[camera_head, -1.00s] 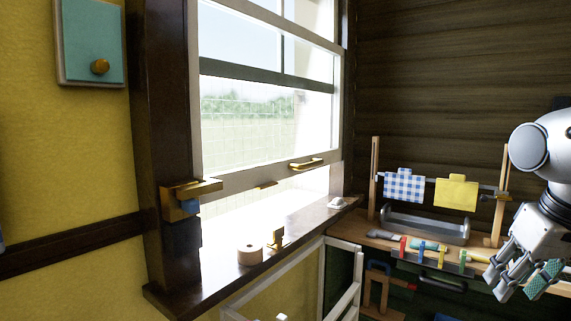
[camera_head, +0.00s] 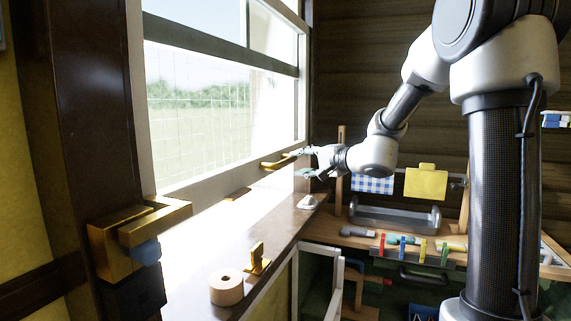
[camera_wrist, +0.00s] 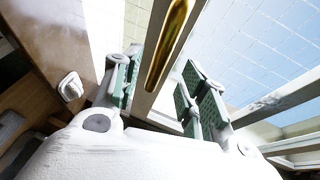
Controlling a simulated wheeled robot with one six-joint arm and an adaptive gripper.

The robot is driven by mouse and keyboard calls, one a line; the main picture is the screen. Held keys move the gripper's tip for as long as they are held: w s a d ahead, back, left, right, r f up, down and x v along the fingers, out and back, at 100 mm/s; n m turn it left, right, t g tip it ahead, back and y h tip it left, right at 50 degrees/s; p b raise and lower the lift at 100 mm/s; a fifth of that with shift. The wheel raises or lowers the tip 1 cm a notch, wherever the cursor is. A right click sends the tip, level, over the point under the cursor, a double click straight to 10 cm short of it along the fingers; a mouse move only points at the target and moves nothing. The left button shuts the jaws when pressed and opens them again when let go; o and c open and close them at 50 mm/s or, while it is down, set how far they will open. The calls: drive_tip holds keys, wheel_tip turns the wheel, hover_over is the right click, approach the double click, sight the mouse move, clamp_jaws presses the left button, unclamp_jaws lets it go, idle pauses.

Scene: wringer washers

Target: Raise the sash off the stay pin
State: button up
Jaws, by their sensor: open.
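The window sash (camera_head: 215,183) is a pale frame with a wire-grid pane; its bottom rail stands above the sill. A brass handle (camera_head: 277,162) sticks out from the rail's right part. A brass block with an arm (camera_head: 125,240) and a blue end (camera_head: 147,252) sits at the left jamb, by the rail's left end; I cannot tell whether this is the stay pin. My gripper (camera_head: 307,163) is open at the handle's right end. In the wrist view, the brass handle (camera_wrist: 167,45) lies between the green-padded fingers, apparently without being clamped.
The dark sill (camera_head: 270,232) carries a tan roll (camera_head: 226,287), a small brass piece (camera_head: 257,258) and a white item (camera_head: 307,202). A bench (camera_head: 355,238) with a metal tray (camera_head: 395,218) and hanging cloths (camera_head: 427,183) stands behind, right of the window.

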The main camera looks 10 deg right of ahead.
sight(289, 162)
drive_tip(key=x, duration=0.7)
drive_tip(key=shift+w, duration=0.5)
clamp_jaws()
